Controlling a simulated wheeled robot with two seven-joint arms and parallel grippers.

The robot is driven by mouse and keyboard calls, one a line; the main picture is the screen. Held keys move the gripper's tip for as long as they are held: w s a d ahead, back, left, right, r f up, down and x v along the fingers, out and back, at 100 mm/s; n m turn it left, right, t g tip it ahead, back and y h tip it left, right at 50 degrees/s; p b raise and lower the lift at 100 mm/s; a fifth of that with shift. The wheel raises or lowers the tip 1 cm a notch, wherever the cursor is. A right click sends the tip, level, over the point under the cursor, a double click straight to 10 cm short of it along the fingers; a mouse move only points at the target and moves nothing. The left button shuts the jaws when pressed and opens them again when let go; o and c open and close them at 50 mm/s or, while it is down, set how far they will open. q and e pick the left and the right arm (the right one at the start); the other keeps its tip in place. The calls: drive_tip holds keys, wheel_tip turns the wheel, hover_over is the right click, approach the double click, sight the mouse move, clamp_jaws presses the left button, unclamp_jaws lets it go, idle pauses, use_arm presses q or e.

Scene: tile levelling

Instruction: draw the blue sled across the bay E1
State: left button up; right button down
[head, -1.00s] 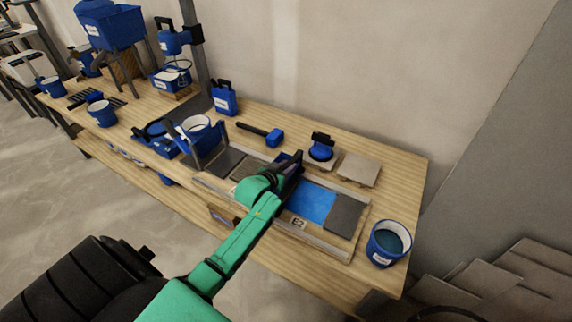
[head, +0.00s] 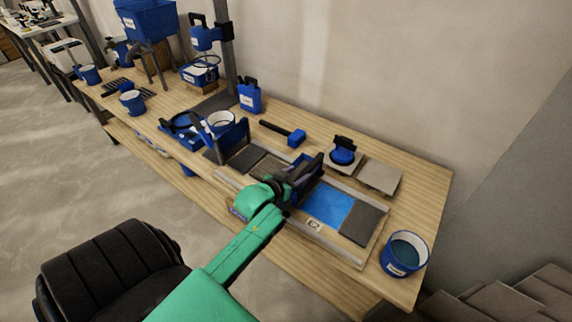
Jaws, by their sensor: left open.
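My left gripper (head: 284,187) is open over the middle of the levelling frame. A dark blue upright body, apparently the blue sled (head: 307,186), stands right beside its fingers at the left end of the bright blue bay (head: 333,207). The fingers partly hide it, and I cannot tell whether they touch it. The grey-brown strip left of the gripper, apparently bay E1 (head: 266,168), lies between a dark tile and the gripper. Its label is hidden. A label (head: 314,225) on the front rail sits by the bright blue bay. My right gripper is not in view.
A dark tile (head: 362,223) closes the frame's right end. A blue bucket (head: 404,254) stands at the bench's right corner. A mallet (head: 284,133), a suction cup (head: 343,152) and a pale tile (head: 379,177) lie behind the frame. Blue containers crowd the left.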

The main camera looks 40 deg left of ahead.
use_arm(q)
drive_tip(key=v, duration=0.7)
drive_tip(key=shift+s, duration=0.25)
drive_tip(key=shift+d+r, duration=0.1)
drive_tip(key=s+d+f+m+g, duration=0.1)
drive_tip(key=s+d+f+g, duration=0.3)
drive_tip(key=s, duration=0.3)
drive_tip(key=s+d+f+m+g, duration=0.1)
drive_tip(key=s+d+f+g, duration=0.25)
drive_tip(key=s+g, duration=0.25)
drive_tip(key=s+f+g, duration=0.1)
drive_tip(key=s+f, duration=0.2)
drive_tip(key=f, duration=1.9)
drive_tip(key=s+a+f+g, duration=0.1)
drive_tip(key=s+a+f, duration=0.2)
drive_tip(key=s+f, duration=1)
drive_tip(key=s, duration=0.3)
drive_tip(key=shift+s+f+m+g, duration=0.2)
drive_tip(key=shift+s+m+g, duration=0.05)
drive_tip(key=shift+m+g, duration=0.05)
